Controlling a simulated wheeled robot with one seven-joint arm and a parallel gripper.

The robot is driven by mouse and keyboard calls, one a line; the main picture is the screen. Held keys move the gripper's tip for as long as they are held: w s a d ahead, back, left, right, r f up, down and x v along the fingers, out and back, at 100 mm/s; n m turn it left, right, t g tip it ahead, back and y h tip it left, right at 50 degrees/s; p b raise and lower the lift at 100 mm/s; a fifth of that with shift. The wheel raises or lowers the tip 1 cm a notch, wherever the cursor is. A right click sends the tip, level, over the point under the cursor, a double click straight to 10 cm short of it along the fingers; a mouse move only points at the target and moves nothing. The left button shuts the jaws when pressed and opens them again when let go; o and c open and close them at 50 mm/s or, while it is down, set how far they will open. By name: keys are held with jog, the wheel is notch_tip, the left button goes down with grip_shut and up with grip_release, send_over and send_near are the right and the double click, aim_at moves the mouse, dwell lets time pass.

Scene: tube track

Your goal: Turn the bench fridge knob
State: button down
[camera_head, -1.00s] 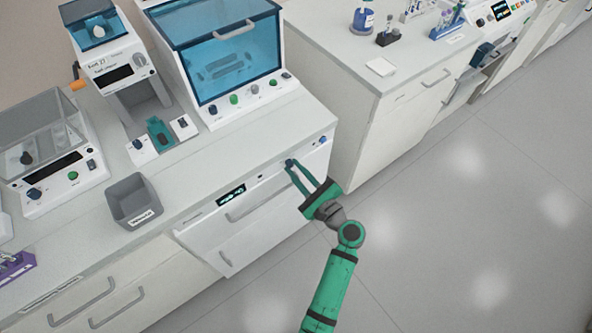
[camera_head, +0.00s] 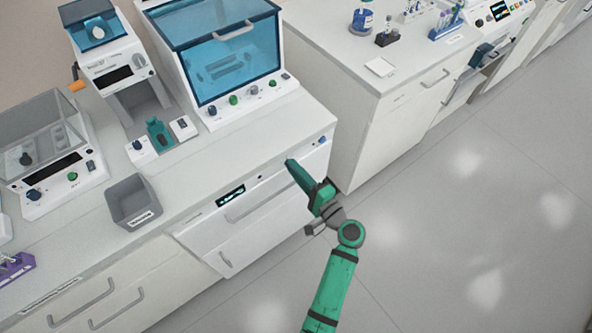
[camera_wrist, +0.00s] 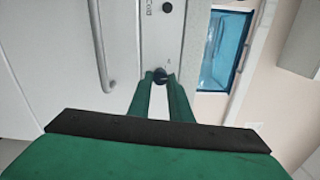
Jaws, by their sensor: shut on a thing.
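The bench fridge (camera_head: 207,233) is a white front built in under the bench top, with a small lit display (camera_head: 231,194) and a long bar handle (camera_head: 240,212). My gripper (camera_head: 290,163) reaches its upper front panel from the right. In the wrist view, the two green fingers (camera_wrist: 160,82) are shut on a small dark knob (camera_wrist: 160,75), one on each side. In the head view the fingertips hide the knob, and the fingers overlap almost edge-on. The knob's pointer mark is too small to read.
A blue-windowed cabinet (camera_head: 232,65) stands on the bench above the fridge. A grey bin (camera_head: 132,203) sits at the bench's front left. A second bench (camera_head: 385,125) stands to the right. The floor (camera_head: 450,230) at right is clear.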

jog(key=n, duration=0.5)
jog(key=shift+a+r+n, duration=0.1)
jog(key=shift+n, duration=2.4)
jog(key=c, duration=1.6)
grip_release()
jog(key=shift+s, duration=0.1)
jog(key=v, duration=1)
jog(key=shift+s+d, duration=0.2)
jog(key=shift+d, duration=0.05)
